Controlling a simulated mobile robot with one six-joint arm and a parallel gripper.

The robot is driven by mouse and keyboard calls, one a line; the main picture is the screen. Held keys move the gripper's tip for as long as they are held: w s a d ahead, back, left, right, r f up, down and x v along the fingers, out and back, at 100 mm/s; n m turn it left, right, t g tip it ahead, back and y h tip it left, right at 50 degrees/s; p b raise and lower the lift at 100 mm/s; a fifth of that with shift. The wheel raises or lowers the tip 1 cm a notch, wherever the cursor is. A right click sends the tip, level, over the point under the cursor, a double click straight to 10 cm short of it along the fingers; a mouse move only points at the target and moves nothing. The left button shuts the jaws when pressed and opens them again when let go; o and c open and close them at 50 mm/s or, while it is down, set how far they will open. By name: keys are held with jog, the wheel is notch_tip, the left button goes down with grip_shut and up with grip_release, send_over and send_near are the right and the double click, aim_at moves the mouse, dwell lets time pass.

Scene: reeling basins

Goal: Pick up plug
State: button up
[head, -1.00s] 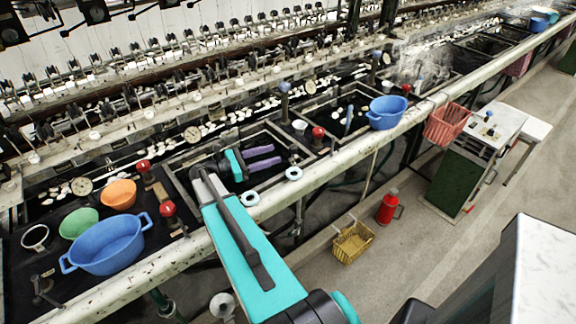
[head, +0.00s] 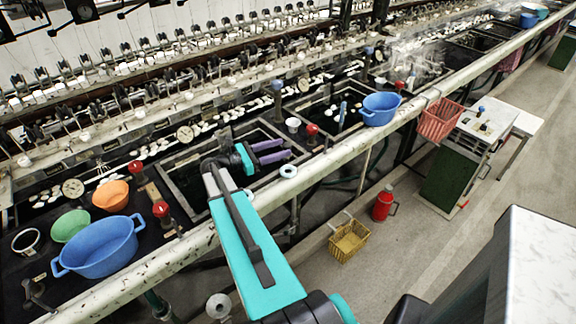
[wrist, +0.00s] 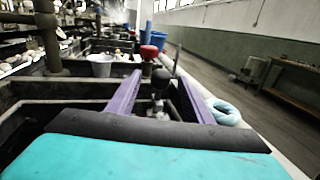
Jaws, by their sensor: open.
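My gripper (head: 283,149) is open, its two purple fingers pointing right over a dark basin. It also shows in the wrist view (wrist: 160,80), with the fingers spread apart. Between them in that view stands a small dark grey knobbed piece (wrist: 158,108), which may be the plug; it is small and blurred, and neither finger visibly touches it. I cannot make out the plug for certain in the head view.
A red-knobbed valve (head: 312,130) and a white cup (head: 293,124) stand beyond the fingertips. A pale blue ring (head: 288,171) lies on the pale front rail (head: 330,160). A blue basin (head: 381,108) is farther right; a larger blue tub (head: 100,247) is at left.

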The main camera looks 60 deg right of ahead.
jog(key=shift+x, duration=1.25)
jog(key=b+x, duration=0.1)
jog(key=x, duration=0.4)
jog(key=shift+s, duration=0.1)
jog(key=shift+r, duration=0.1)
grip_shut()
